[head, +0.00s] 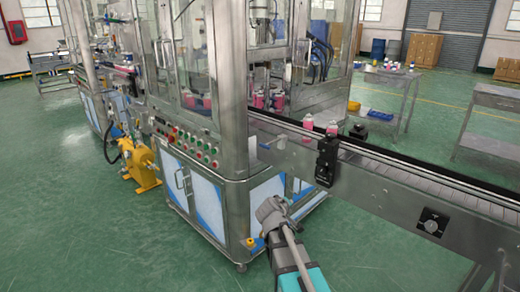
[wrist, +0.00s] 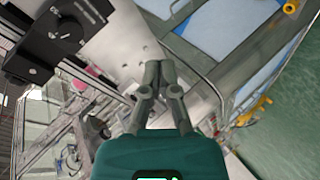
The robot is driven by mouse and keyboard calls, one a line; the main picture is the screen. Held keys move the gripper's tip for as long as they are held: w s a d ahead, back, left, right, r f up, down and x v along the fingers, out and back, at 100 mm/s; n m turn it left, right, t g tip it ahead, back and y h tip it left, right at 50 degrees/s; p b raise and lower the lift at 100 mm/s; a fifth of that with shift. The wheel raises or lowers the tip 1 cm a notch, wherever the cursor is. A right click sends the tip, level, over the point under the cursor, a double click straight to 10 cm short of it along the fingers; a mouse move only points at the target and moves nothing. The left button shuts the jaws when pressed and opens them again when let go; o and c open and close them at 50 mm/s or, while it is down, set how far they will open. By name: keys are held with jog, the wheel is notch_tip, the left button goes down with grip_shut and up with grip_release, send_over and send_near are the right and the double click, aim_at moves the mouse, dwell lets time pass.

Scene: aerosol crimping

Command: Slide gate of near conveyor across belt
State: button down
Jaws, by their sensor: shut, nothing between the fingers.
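My gripper (wrist: 157,68) is shut and empty in the wrist view, its grey fingertips together above its teal body. The near conveyor (head: 390,185) runs along the right of the head view and into the machine. A small bracket with a pale blue handle (head: 265,146) sits at the conveyor's machine end. It may be the gate, but I cannot tell for sure. The end of my arm is below the conveyor in the head view, apart from that handle. Whether my fingertips touch anything is unclear.
A black device (head: 327,160) is clamped on the conveyor's near side; it also shows in the wrist view (wrist: 62,35). Pink bottles (head: 308,122) stand on the belt beside it. The glazed machine (head: 195,130) blocks the left. The green floor in front is clear.

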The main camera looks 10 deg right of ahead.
jog(key=w+a+r+n+t+y+p, duration=0.1)
jog(key=w+a+r+n+t+y, duration=0.3)
jog(key=w+a+r+n+t, duration=0.3)
jog(key=w+a+r+n, duration=0.3)
jog(key=w+n, duration=0.1)
jog(key=shift+a+r+t+y, duration=0.25)
jog(key=shift+a+t+y, duration=0.05)
jog(key=shift+t, duration=0.1)
jog(key=shift+w, duration=0.2)
send_near(262, 146)
jog(key=w+a, duration=0.2)
jog(key=w, duration=0.3)
jog(key=shift+w+d+f, duration=0.1)
jog(key=shift+w+d, duration=0.3)
jog(key=shift+d, duration=0.35)
jog(key=shift+w+d, duration=0.4)
jog(key=shift+d, duration=0.35)
